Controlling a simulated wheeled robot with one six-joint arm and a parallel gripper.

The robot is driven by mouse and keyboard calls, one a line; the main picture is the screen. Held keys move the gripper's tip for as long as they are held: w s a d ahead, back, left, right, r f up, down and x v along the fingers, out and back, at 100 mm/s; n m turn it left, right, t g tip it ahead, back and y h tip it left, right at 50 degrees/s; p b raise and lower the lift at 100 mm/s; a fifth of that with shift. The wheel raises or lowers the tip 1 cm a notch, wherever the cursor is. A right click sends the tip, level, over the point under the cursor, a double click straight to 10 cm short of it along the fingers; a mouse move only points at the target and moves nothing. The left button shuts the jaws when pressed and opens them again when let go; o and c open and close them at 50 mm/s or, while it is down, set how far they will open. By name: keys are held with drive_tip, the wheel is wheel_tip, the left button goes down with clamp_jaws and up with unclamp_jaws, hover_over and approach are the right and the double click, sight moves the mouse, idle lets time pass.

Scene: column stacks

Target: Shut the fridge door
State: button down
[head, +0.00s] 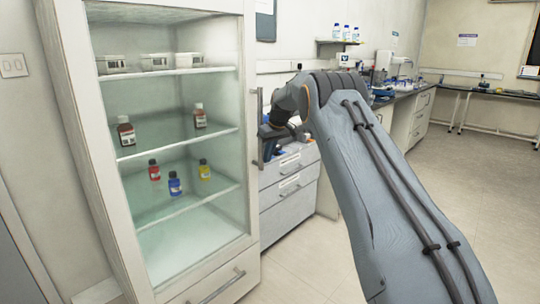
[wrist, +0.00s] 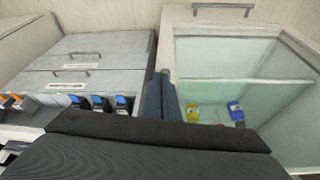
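The fridge (head: 180,100) is a tall white cabinet with a glass front at the left of the head view. Its upright door handle (head: 260,125) is on the right edge. The door frame looks flush with the cabinet or nearly so; I cannot tell if a gap is left. The fridge also shows at the right of the wrist view (wrist: 250,58), seen upside down. My gripper (head: 268,136) is at the handle's right side, around mid-height; contact is unclear. Its dark blue fingers (wrist: 166,100) show edge-on in the wrist view, so their opening is hidden.
Several bottles, including a blue one (head: 175,184), stand on the fridge shelves, with boxes (head: 155,62) above. A drawer handle (head: 222,287) is at the fridge's base. A grey drawer unit (head: 290,190) stands close behind my gripper. Open floor (head: 490,180) lies at the right.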

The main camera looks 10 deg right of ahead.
drive_tip(key=s+d+r, duration=0.5)
drive_tip(key=d+r, duration=0.1)
drive_tip(key=r, duration=0.3)
drive_tip(key=s+a+f+m+g+p, duration=0.1)
drive_tip(key=s+a+f, duration=0.1)
drive_tip(key=s, duration=1.6)
drive_tip(key=s+a+f+m+g+h+p, duration=0.1)
drive_tip(key=s+a+f+m, duration=0.1)
drive_tip(key=s, duration=1.6)
drive_tip(key=s+a+f+m+g+p, duration=0.1)
drive_tip(key=s+a+f, duration=0.3)
drive_tip(key=s, duration=1.4)
drive_tip(key=shift+a+f+m+g+h+p, duration=0.15)
drive_tip(key=shift+f+m+g+h+p, duration=0.25)
drive_tip(key=shift+f, duration=0.15)
